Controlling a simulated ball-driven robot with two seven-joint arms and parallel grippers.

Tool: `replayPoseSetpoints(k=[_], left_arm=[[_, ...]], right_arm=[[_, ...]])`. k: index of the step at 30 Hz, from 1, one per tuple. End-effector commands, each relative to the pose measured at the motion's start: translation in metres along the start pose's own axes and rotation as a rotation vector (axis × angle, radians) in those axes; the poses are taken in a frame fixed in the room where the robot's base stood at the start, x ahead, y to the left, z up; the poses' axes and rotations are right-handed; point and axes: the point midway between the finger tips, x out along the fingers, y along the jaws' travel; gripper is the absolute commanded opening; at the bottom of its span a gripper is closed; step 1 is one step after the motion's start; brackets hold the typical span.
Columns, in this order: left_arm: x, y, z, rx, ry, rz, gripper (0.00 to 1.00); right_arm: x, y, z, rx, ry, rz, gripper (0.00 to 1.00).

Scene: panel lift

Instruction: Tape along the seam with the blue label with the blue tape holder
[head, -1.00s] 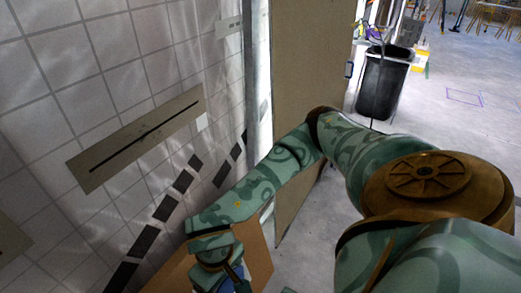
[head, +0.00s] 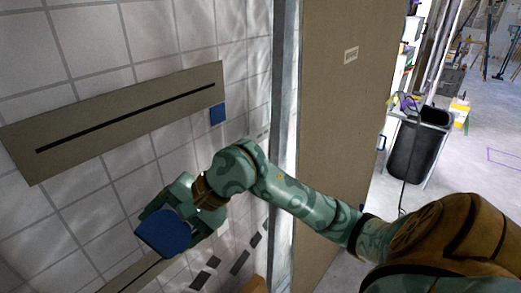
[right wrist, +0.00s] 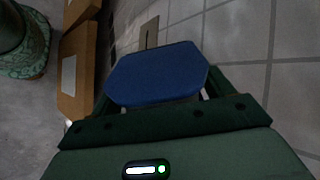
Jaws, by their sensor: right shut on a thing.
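A long beige panel strip (head: 70,148) with a black seam along it is on the tiled wall, upper left in the head view. A small blue label (head: 217,114) sits just below its right end. My right gripper (head: 170,222) is shut on the blue tape holder (head: 162,235), below the seam strip and apart from it. The holder also fills the middle of the right wrist view (right wrist: 157,75), between the dark green fingers. It hides part of the gripper in the head view. My left gripper is not in view.
Another seam strip (head: 125,274) shows lower on the wall, partly behind my right gripper. A tall brown board (head: 335,130) and a metal post (head: 285,90) stand right of the wall. A black bin (head: 416,150) is farther back. Brown boxes (right wrist: 76,75) show in the right wrist view.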

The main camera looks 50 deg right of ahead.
Motion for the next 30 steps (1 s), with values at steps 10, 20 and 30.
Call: replayPoseSetpoints(k=[10,20,30], left_arm=[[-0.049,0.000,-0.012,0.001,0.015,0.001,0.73],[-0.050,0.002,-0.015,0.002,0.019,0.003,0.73],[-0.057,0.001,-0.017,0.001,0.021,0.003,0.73]], right_arm=[[-0.198,-0.053,-0.105,0.343,0.416,-0.514,0.43],[-0.272,-0.058,-0.127,0.332,0.551,-0.876,0.43],[-0.266,-0.074,-0.138,0.309,0.551,-0.926,0.43]])
